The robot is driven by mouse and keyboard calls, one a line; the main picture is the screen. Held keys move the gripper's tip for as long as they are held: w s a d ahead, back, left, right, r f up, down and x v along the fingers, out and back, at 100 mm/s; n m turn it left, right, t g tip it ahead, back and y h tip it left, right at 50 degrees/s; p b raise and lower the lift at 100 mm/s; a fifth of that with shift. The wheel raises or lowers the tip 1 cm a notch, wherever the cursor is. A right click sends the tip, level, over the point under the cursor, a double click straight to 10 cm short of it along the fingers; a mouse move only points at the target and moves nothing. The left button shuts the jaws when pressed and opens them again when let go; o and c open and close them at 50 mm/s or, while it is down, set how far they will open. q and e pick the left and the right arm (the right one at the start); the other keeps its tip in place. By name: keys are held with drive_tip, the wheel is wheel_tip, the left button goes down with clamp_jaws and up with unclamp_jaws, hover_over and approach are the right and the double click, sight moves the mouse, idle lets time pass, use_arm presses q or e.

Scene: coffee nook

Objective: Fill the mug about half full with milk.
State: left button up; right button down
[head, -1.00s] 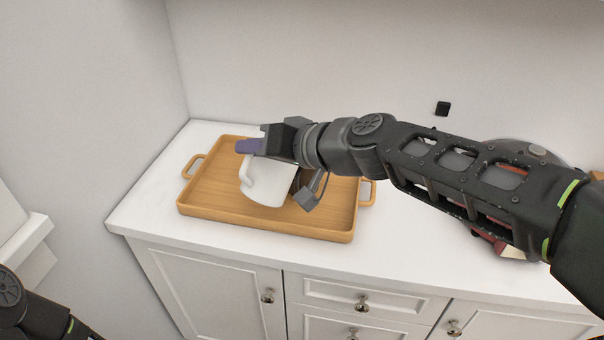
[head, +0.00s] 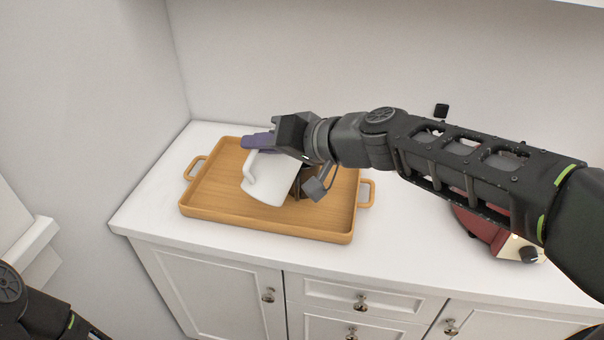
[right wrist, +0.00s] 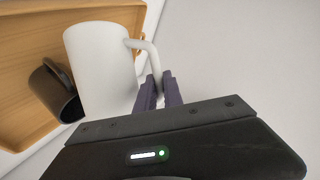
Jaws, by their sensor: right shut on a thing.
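A white jug (head: 272,178) is in my right gripper (head: 258,140), which is shut on it near its handle. The jug is tilted over the wooden tray (head: 215,218). In the right wrist view the jug (right wrist: 100,65) and its handle show beside the purple fingers (right wrist: 158,92). A dark mug (right wrist: 57,92) is next to the jug there, over the tray, with its opening partly visible. In the head view the mug is mostly hidden behind the jug and my wrist. No milk is visible. My left gripper is out of view.
The tray has a handle at each end and lies on a white counter (head: 400,245). A red appliance (head: 478,222) stands on the right, partly behind my right arm. Walls close off the back and left. The counter between tray and appliance is clear.

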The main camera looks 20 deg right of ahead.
drive_tip(key=shift+a, duration=0.25)
drive_tip(key=shift+s+a, duration=0.1)
drive_tip(key=shift+a, duration=0.25)
